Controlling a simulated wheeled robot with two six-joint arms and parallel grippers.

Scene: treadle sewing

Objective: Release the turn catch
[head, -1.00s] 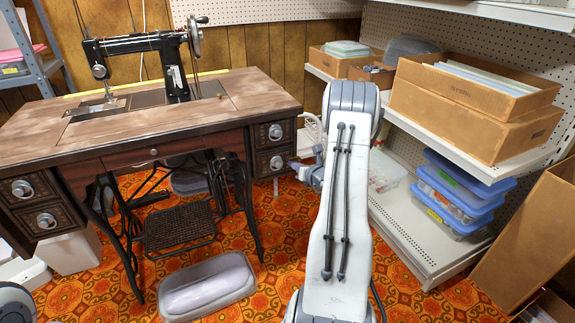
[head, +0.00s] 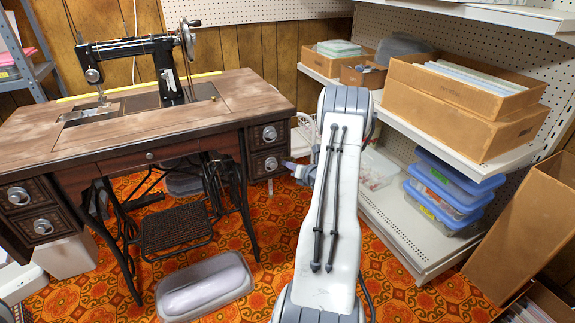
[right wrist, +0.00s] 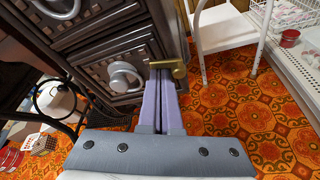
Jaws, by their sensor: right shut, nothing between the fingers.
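The turn catch (right wrist: 178,70) is a small brass bar at the front edge of the cabinet's right drawer stack in the right wrist view. It lies across the tips of my right gripper (right wrist: 163,76), whose lilac fingers are together with nothing between them. The fingertips are at the catch; I cannot tell whether they touch it. In the head view my right gripper (head: 291,168) is beside the lower right drawer (head: 257,164), partly hidden by my arm, and the catch is too small to make out. My left gripper is not in view.
The treadle sewing table (head: 215,105) carries a black sewing machine (head: 165,50). A shelf unit (head: 385,215) with boxes and blue-lidded bins (head: 445,185) stands close on the right. A grey lidded case (head: 205,290) lies on the patterned floor. A white stand (right wrist: 225,30) is beyond the catch.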

